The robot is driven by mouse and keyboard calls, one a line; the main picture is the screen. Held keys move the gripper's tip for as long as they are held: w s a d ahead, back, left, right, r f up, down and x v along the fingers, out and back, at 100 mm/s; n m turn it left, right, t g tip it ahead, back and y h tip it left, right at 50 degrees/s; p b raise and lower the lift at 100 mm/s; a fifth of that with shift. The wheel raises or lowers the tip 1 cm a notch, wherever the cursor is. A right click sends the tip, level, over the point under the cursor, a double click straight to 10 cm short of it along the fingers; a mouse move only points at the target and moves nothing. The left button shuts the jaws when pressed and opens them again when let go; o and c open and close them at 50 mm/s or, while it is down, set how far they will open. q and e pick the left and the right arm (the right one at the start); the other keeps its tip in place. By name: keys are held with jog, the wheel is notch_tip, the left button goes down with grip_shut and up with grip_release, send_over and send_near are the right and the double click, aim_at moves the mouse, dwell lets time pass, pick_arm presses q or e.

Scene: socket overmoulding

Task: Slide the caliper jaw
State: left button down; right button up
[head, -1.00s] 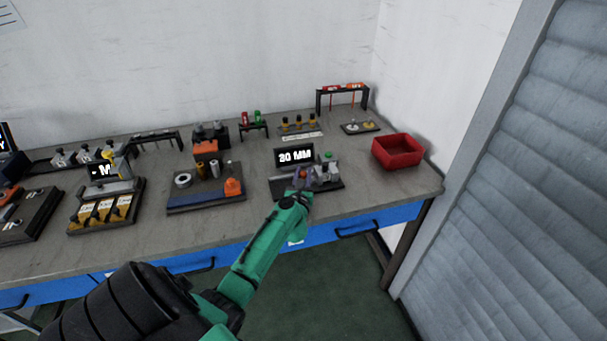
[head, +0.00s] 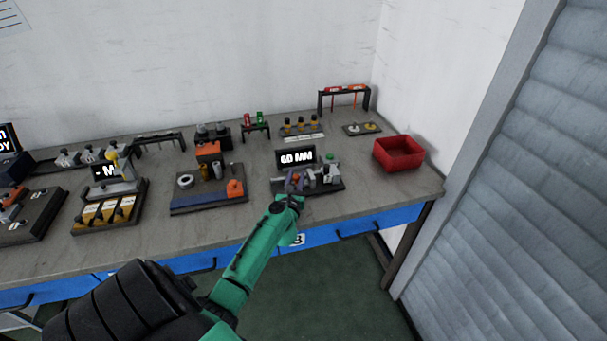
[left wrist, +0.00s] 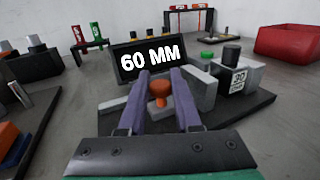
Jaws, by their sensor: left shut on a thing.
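The caliper station's dark base (head: 322,187) stands near the front right of the bench, with a black display (head: 296,157) reading 60 MM, also legible in the left wrist view (left wrist: 155,57). The sliding jaw's orange knob (left wrist: 159,92) sits between the purple fingers of my left gripper (left wrist: 160,95). The gripper is shut on this knob, and in the head view it (head: 293,184) is low in front of the display. The fingers hide much of the jaw's body. A grey block marked 30 (left wrist: 239,78) stands to the right, apart from the fingers. My right gripper is not in view.
A red bin (head: 398,154) stands to the right, near the bench end. A board with an orange block and cylinders (head: 208,198) lies left of the caliper. A small rack (head: 344,91) stands behind. Bare bench (head: 375,190) lies right of the caliper base.

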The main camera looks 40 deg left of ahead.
pick_arm(q)
jog(key=shift+s+a+f, duration=0.1)
jog(key=c, duration=1)
grip_release()
jog(key=shift+c, duration=0.2)
jog(key=shift+o, duration=0.7)
jog(key=shift+s+a, duration=0.1)
jog(key=shift+s, duration=0.05)
jog(key=b+v, duration=0.1)
jog(key=v, duration=1.3)
jog(key=shift+s+d, duration=0.2)
jog(key=shift+d, duration=0.1)
